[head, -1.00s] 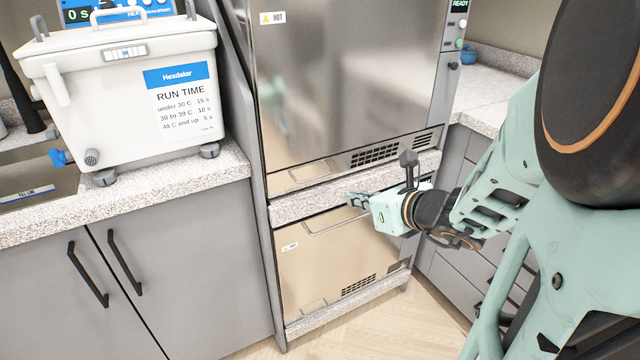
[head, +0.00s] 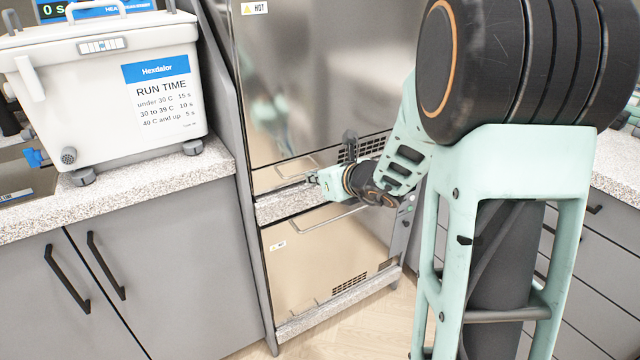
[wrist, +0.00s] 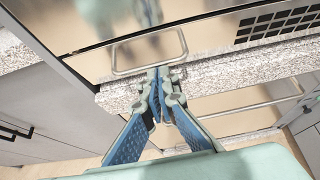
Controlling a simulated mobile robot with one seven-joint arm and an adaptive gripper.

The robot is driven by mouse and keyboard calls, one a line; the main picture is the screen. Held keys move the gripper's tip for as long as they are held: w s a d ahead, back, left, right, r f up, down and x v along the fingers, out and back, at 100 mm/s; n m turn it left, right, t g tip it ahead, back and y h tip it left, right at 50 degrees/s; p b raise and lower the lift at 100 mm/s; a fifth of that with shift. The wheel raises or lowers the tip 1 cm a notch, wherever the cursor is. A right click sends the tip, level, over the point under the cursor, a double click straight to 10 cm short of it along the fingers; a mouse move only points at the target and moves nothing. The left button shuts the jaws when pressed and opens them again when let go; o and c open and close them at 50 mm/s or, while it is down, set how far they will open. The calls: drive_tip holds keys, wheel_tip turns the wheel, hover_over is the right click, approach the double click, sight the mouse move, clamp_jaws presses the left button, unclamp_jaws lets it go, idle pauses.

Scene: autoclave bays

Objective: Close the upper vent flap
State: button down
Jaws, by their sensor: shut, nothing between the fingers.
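The upper bay has a broad shiny steel front (head: 310,80) with a HOT label. Along its bottom edge runs a narrow steel strip, apparently the upper vent flap (head: 267,181), with a thin wire handle. That handle (wrist: 150,52) shows clearly in the wrist view. I cannot tell how far the flap stands out. My gripper (head: 312,179) is shut and empty, just above the speckled ledge. In the wrist view its fingertips (wrist: 164,72) meet at the handle's lower bar; I cannot tell whether they touch it. The arm hides the strip's right part.
A speckled ledge (wrist: 225,75) lies under the strip. Below it is the lower bay (head: 320,255) with a long bar handle. A white bath unit (head: 105,90) stands on the left counter. Dark vent slots (wrist: 280,20) sit right of the handle. Floor shows in front of the lower bay.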

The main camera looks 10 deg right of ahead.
drive_tip(key=shift+w+r, duration=0.1)
drive_tip(key=shift+r, duration=0.05)
drive_tip(key=p, duration=0.2)
drive_tip(key=w+r+p, duration=0.1)
drive_tip(key=shift+a+g+p, duration=0.25)
drive_tip(key=shift+g+p, duration=0.1)
drive_tip(key=shift+g, duration=0.05)
drive_tip(key=shift+w+g+p, duration=0.2)
drive_tip(key=shift+g+p, duration=0.2)
drive_tip(key=shift+p, duration=0.65)
drive_tip(key=shift+f, duration=0.15)
